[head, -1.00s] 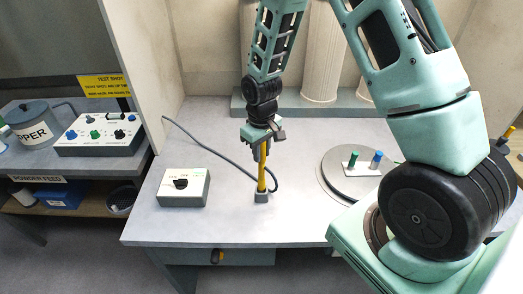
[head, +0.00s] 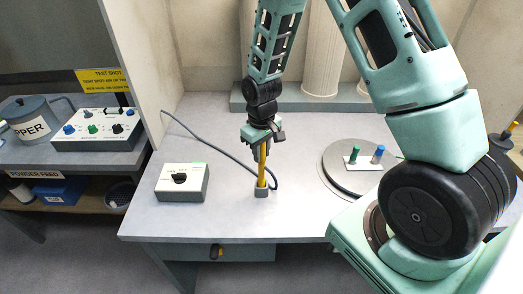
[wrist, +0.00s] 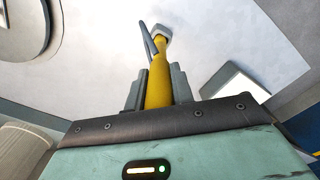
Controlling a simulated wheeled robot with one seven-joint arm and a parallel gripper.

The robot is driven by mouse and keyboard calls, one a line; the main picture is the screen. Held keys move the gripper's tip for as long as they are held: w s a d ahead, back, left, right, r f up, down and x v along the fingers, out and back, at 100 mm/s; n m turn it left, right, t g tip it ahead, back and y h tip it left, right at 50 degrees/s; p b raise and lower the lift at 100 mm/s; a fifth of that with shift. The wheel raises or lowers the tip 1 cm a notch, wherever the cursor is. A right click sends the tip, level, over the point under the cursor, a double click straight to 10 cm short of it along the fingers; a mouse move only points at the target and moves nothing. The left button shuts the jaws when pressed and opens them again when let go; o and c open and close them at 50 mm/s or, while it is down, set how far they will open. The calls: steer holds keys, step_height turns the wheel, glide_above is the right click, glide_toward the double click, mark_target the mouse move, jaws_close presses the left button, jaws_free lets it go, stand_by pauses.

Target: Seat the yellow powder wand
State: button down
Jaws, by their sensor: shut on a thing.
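Whether the tip is fully inside the holder I cannot tell. My gripper (head: 260,148) is shut on the upper part of the wand.
A grey control box (head: 182,182) with a black knob stands left of the holder. A round turntable (head: 340,180) carries a white plate with a green and a blue peg (head: 379,153). A side bench (head: 50,170) holds a pot and a knob panel.

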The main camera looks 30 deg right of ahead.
steer(key=shift+f+b, duration=0.6)
steer(key=shift+f, duration=0.3)
steer(key=c, duration=1.1)
jaws_free()
step_height(320, 180, up, 18)
steer(key=b, duration=0.3)
steer(key=shift+f, duration=0.25)
steer(key=s+a+f+n+b, duration=0.35)
steer(key=s+a, duration=0.75)
steer(key=a, duration=0.4)
steer(key=s+a+f, duration=0.1)
steer(key=s, duration=0.3)
steer(key=s+a+n+b, duration=0.1)
steer(key=s, duration=0.3)
steer(key=s+a+f+n, duration=0.1)
steer(key=s+a, duration=0.1)
steer(key=s, duration=0.2)
steer(key=shift+s+f+n+y+b, duration=0.25)
steer(key=shift+s+f+y+b, duration=0.05)
steer(key=shift+s+b, duration=0.1)
